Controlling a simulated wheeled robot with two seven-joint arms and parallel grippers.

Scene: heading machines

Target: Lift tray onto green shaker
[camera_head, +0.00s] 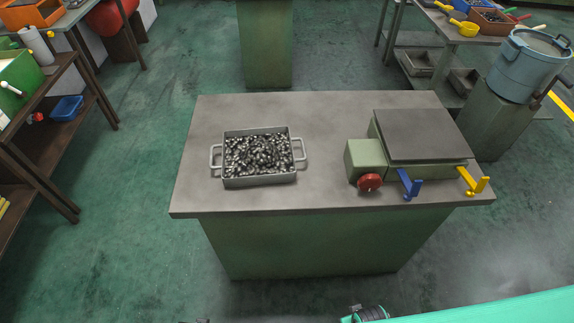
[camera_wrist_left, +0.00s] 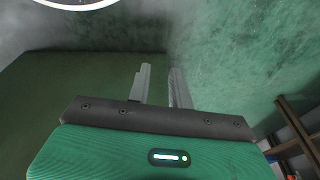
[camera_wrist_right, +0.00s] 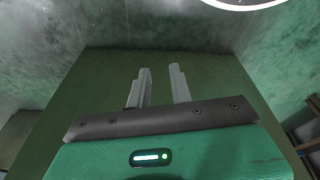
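A grey metal tray (camera_head: 232,183) with a handle at its left and right ends sits on the left part of the grey table. It is filled with small dark metal parts (camera_head: 258,154). The green shaker (camera_head: 367,160) stands on the right part of the table, with a flat grey top plate (camera_head: 420,135). The shaker's top is bare. My left gripper (camera_wrist_left: 160,84) shows two grey fingers with a small gap and nothing between them. My right gripper (camera_wrist_right: 160,84) shows its fingers apart and empty. Both are away from the tray; in the head view only small bits show at the bottom edge.
The grey table (camera_head: 330,110) has free room between tray and shaker. A red knob (camera_head: 369,182), a blue lever (camera_head: 409,184) and a yellow lever (camera_head: 473,181) stick out at the shaker's front. A blue pot (camera_head: 527,65) stands at right, a shelf (camera_head: 45,130) at left.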

